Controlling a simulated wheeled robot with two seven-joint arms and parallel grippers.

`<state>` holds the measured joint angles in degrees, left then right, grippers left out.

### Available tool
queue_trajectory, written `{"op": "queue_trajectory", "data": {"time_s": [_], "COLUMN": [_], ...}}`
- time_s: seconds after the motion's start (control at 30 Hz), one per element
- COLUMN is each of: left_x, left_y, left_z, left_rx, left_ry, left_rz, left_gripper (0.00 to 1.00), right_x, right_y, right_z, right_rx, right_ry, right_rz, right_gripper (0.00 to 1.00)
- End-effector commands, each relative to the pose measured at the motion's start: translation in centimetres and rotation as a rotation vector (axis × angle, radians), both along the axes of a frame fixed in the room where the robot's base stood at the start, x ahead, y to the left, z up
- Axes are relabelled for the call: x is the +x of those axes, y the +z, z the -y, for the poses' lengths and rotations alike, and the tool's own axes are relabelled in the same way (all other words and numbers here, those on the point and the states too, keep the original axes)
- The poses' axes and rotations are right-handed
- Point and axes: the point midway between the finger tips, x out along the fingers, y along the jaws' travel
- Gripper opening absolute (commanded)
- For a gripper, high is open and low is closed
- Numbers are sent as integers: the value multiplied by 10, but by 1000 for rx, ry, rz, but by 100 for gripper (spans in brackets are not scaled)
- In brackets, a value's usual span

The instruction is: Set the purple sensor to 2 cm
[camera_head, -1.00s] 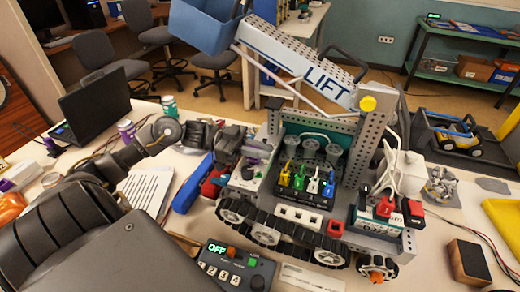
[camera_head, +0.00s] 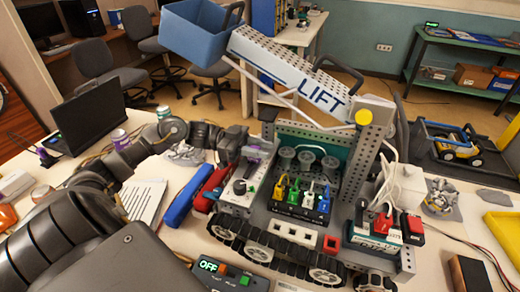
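The purple sensor (camera_head: 254,160) is a small part at the front left corner of a tracked robot model (camera_head: 340,235), above its grey-white deck. My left arm comes in from the left, and my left gripper (camera_head: 240,150) is right beside the sensor, at its upper left. The fingers are dark, small and partly hidden behind the gripper body. I cannot tell whether they touch the sensor or how far apart they are. A dark knob (camera_head: 240,187) sits on the deck just below the sensor. No distance scale is readable. My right gripper is not in view.
The model's raised LIFT boom (camera_head: 300,75) with a blue bucket (camera_head: 201,38) rises behind the gripper. Coloured plugs (camera_head: 302,197) stand on the deck. A red tool (camera_head: 212,188) and a blue case (camera_head: 188,195) lie left of the tracks. A control box reading OFF (camera_head: 232,273) is in front.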

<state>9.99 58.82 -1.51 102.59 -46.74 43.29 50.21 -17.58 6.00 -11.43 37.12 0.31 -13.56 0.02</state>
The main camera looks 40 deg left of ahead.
Motion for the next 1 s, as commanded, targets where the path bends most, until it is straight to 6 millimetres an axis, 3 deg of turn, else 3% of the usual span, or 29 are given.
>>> {"op": "queue_trajectory", "data": {"time_s": [0.43, 0.8, 1.0], "left_x": [-4, -26, -35], "left_y": [-2, -3, -2], "left_z": [-9, -74, -97], "left_rx": [1, 2, 1], "left_ry": [1, 3, 2], "left_rz": [-1, -3, -3], "left_gripper": [36, 36, 36], "right_x": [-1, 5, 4], "right_y": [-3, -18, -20], "right_z": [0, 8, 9], "right_rx": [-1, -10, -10], "right_ry": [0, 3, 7], "right_rz": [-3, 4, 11], "right_gripper": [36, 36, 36]}}
